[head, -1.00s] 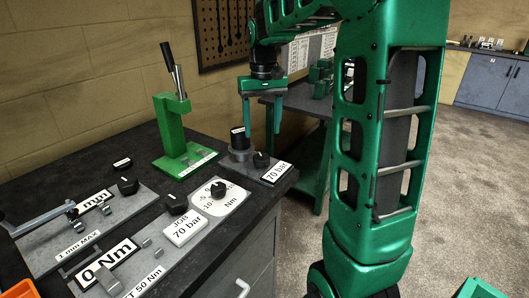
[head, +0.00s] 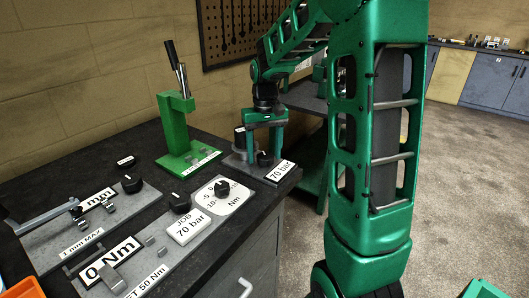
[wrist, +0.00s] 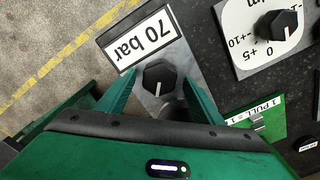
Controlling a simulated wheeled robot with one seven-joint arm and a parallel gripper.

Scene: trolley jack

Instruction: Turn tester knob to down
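The tester is a grey plate with a "70 bar" label (head: 281,171) at the bench's right corner. Its small black knob (head: 264,159) shows low between my fingers in the head view. In the wrist view the knob (wrist: 159,76) is a black hexagon with a white mark pointing toward the bottom of the picture, beside the "70 bar" label (wrist: 144,33). My gripper (head: 265,152) is open and points down over the tester. In the wrist view its fingertips (wrist: 160,79) lie on either side of the knob with gaps; whether they reach down to its height is unclear.
A dial plate with a black knob (head: 221,187) and a JOB 70 bar block (head: 187,226) lie nearer. A green lever press (head: 174,125) stands behind on the left.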

